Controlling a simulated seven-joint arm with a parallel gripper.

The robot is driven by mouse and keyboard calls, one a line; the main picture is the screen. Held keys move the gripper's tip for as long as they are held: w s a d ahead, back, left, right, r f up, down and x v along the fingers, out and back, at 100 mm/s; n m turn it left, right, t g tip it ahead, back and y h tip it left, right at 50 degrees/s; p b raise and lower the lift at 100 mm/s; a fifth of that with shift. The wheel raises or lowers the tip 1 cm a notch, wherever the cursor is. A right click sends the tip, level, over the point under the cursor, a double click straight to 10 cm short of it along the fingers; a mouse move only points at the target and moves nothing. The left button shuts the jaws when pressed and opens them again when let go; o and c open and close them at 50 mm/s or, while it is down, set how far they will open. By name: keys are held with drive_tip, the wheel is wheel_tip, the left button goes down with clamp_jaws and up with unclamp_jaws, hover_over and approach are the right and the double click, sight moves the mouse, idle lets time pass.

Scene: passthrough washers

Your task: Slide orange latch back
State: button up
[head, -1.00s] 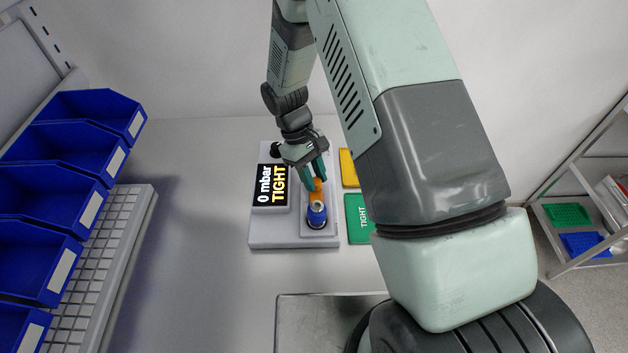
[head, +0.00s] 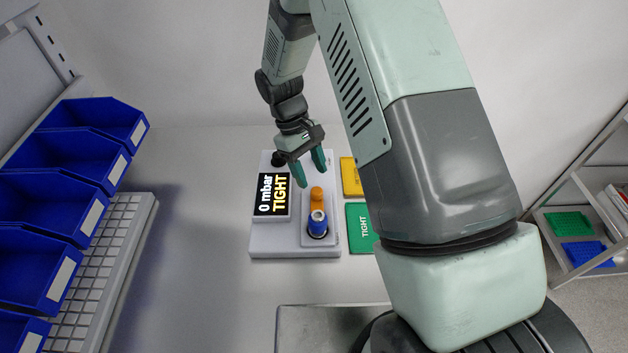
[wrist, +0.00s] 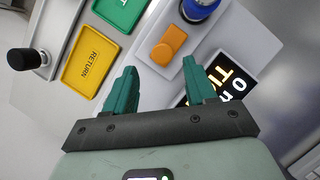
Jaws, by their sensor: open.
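The orange latch (head: 317,197) sits on the raised plate of the grey test device (head: 265,240), just behind the blue cylindrical part (head: 318,226) with a metal top. In the wrist view the orange latch (wrist: 168,47) lies ahead of the fingertips, with the blue part (wrist: 200,8) beyond it. My gripper (head: 311,168) is open and empty, with its teal fingers above and behind the latch, apart from it. In the wrist view my gripper (wrist: 160,75) shows a wide gap between its fingers. The display (head: 272,194) reads "0 mbar TIGHT".
A green TIGHT tray (head: 360,228) and a yellow tray (head: 351,177) lie right of the device; the yellow one reads RETURN in the wrist view (wrist: 90,55). A black knob (head: 278,158) stands at the device's back. Blue bins (head: 50,205) line the left side. Bare table lies between.

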drive_tip(key=v, duration=0.6)
drive_tip(key=shift+r, duration=0.3)
drive_tip(key=shift+w, duration=0.1)
drive_tip(key=s+d+r+m+t+y, duration=0.1)
drive_tip(key=s+d+r+m+t, duration=0.15)
drive_tip(key=r, duration=0.75)
drive_tip(key=s+d+r+m+t+y, duration=0.1)
drive_tip(key=s+d+r, duration=0.3)
drive_tip(key=r, duration=0.6)
drive_tip(key=s+d+r+m+t, duration=0.2)
drive_tip(key=s+d+r, duration=0.1)
drive_tip(key=s, duration=0.5)
drive_tip(key=s+d+r+m+t+y, duration=0.1)
drive_tip(key=s+d+r+m+t, duration=0.2)
drive_tip(key=s, duration=0.6)
drive_tip(key=shift+v, duration=0.85)
drive_tip(key=shift+w+d+r, duration=0.1)
drive_tip(key=shift+w, duration=0.05)
